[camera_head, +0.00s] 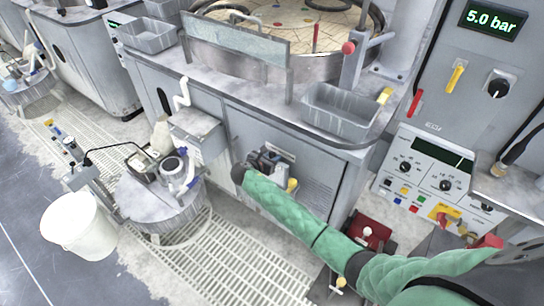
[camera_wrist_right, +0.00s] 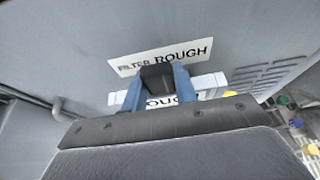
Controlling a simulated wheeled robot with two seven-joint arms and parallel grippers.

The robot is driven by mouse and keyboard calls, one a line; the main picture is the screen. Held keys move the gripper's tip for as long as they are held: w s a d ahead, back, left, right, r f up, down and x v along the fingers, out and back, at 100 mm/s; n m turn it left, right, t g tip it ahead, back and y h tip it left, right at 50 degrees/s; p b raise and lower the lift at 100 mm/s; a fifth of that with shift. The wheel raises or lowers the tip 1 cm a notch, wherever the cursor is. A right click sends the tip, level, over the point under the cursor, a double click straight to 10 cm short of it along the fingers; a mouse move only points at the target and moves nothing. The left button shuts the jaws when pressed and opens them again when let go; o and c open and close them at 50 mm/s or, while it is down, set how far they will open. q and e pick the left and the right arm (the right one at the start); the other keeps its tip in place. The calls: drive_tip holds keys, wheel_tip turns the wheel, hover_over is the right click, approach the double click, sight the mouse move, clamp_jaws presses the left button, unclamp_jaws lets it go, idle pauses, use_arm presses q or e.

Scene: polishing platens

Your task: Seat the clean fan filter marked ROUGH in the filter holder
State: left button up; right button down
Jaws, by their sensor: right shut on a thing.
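My right gripper (camera_head: 268,163) is at the grey cabinet front, low in the middle of the head view, where its wrist hides most of what it holds. In the right wrist view its two blue fingers (camera_wrist_right: 158,82) are shut on a dark block (camera_wrist_right: 157,77), seemingly the grip of the fan filter. A white strip reading ROUGH (camera_wrist_right: 205,82) lies just behind the fingers, partly covered by them. Above it, a FILTER ROUGH label (camera_wrist_right: 185,52) is on the cabinet face. The holder's opening is hidden, so I cannot tell how deep the filter sits. My left gripper is not in view.
Vent slots (camera_wrist_right: 262,75) are right of the label. A round drum (camera_head: 150,205) with items on top and a white bucket (camera_head: 75,228) stand at left. A grey tray (camera_head: 338,112) sits on the ledge above. A red object (camera_head: 370,235) is on the floor at right.

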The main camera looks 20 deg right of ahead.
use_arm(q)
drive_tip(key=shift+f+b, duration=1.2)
use_arm(e)
wheel_tip(320, 180, down, 7)
drive_tip(key=shift+r, duration=0.15)
idle(1.7)
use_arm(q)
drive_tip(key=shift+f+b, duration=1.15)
use_arm(e)
drive_tip(key=shift+f, duration=2.65)
drive_tip(key=c, duration=1)
unclamp_jaws()
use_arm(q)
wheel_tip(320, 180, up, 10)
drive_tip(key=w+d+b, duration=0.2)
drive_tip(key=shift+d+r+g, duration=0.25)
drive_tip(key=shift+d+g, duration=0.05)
use_arm(e)
drive_tip(key=shift+v, duration=3.95)
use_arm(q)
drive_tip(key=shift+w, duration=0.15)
use_arm(e)
drive_tip(key=shift+f, duration=0.1)
